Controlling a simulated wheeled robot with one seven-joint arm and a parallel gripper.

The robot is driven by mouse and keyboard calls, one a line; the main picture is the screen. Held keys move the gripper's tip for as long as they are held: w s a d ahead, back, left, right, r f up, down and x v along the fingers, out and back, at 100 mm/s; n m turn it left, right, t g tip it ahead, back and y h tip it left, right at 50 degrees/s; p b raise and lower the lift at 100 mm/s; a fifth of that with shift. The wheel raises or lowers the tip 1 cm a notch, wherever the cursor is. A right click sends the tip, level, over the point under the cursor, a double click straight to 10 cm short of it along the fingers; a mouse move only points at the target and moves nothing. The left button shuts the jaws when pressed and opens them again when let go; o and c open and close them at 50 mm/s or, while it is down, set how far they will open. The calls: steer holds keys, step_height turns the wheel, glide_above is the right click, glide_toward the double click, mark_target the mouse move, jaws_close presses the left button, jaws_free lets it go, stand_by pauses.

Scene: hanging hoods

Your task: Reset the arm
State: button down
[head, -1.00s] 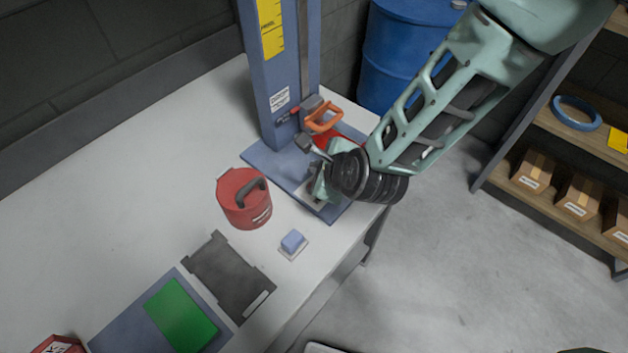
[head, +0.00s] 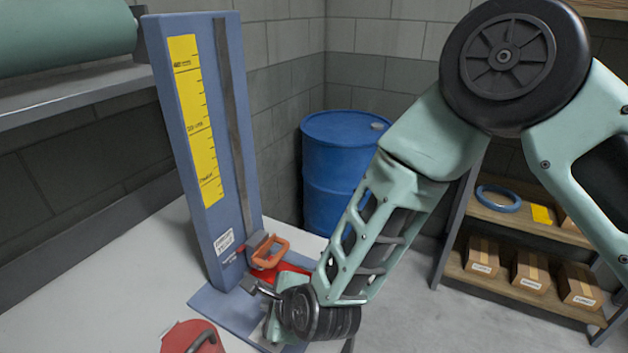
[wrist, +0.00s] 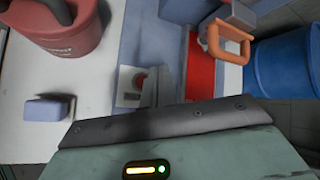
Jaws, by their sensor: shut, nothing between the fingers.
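My arm (head: 375,235) reaches down from the upper right to the blue stand at the table's right end. My gripper (head: 272,328) is low over the stand's base, partly hidden behind my dark wrist joint in the head view. It is shut and empty. An orange handle (head: 270,252) sits low on the stand's upright column (head: 205,140), beside my wrist. The handle also shows in the wrist view (wrist: 232,42), right of my gripper and apart from it.
A red round container (head: 188,338) stands left of the stand on the white table (head: 100,300). A blue block (wrist: 48,108) lies near it. A blue drum (head: 335,165) stands behind, and shelves with boxes (head: 528,265) are at right. A shelf (head: 75,95) overhangs the left.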

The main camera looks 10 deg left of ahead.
steer(key=s+d+r+n+g+h, duration=0.2)
steer(key=s+d+r+n+g, duration=0.3)
steer(key=d+r+n, duration=0.7)
steer(key=s+d+r+n+h, duration=0.2)
steer(key=s+d+n, duration=0.3)
steer(key=d+n, duration=0.1)
steer(key=s+d+r+n+g+h+b, duration=0.1)
steer(key=s+d+r+n+h, duration=0.1)
steer(key=s+d+n, duration=0.4)
steer(key=d+r+n, duration=0.1)
steer(key=d, duration=0.2)
steer(key=shift+s+r, duration=0.2)
steer(key=shift+r, duration=0.1)
